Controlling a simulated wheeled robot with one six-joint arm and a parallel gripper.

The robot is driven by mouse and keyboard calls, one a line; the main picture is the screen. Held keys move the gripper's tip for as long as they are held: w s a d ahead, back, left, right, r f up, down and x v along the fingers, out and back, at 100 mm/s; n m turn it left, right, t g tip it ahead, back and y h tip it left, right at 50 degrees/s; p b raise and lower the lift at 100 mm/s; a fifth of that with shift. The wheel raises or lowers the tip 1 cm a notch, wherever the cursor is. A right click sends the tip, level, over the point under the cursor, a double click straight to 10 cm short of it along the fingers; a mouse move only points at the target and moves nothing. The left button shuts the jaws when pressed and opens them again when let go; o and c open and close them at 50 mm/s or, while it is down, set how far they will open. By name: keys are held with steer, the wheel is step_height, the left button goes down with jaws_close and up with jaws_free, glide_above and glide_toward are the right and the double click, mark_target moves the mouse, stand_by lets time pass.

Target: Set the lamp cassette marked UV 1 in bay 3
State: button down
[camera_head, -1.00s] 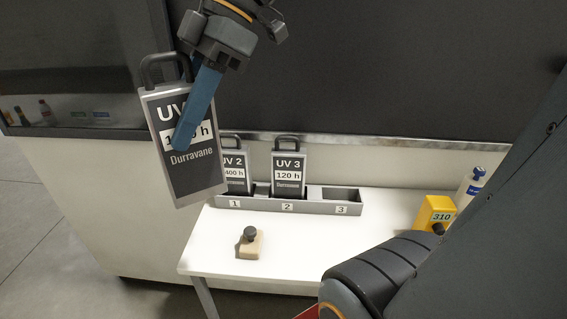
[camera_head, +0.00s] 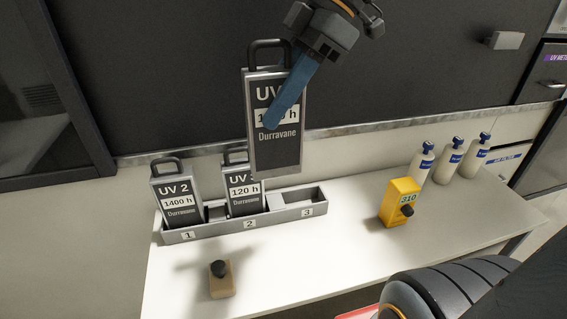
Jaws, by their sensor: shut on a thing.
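My gripper (camera_head: 290,92) is shut on a grey lamp cassette (camera_head: 276,150) with a black handle and holds it upright in the air. A blue finger covers part of its label; "UV" and "Durravane" show, the number is hidden. The held cassette hangs above and behind the rack (camera_head: 203,232), overlapping the upper part of bay 2's cassette in the picture. Bay 1 holds the cassette marked UV 2, 1400 h (camera_head: 178,192). Bay 3 (camera_head: 298,200), at the rack's right end, is empty.
The rack stands on a white table (camera_head: 330,245). A yellow device marked 310 (camera_head: 400,195) and several white bottles (camera_head: 452,160) stand to the right. A beige block with a dark knob (camera_head: 221,283) lies in front. A dark panel rises behind the table.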

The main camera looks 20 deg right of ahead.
steer(key=w+d+f+b, duration=0.4)
steer(key=w+d+f, duration=0.5)
steer(key=f, duration=0.3)
step_height(320, 180, down, 11)
steer(key=p, duration=0.2)
steer(key=shift+w+d+r, duration=0.15)
steer(key=shift+w+d, duration=0.05)
steer(key=shift+w, duration=0.1)
steer(key=shift+f, duration=0.2)
steer(key=c, duration=1.3)
jaws_free()
steer(key=shift+r, duration=0.15)
